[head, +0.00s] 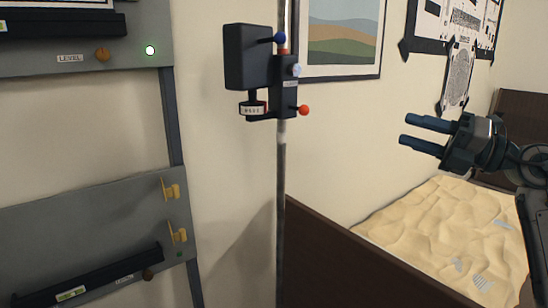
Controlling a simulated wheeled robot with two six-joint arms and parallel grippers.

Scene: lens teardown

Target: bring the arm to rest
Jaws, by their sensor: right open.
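My right gripper (424,135) is at the right of the head view, with two dark blue fingers pointing left. The fingers are apart and nothing is between them. It is in the air, above and in front of the sand-coloured surface, well to the right of the pole. My right arm comes in from the right edge. My left gripper is not in view.
A metal pole (282,190) carries a black device (248,58) with blue and red knobs. Grey wall panels (90,220) with yellow hooks stand at left. A dark brown board (345,262) borders the sandy bed (440,225). A framed picture (341,36) hangs behind.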

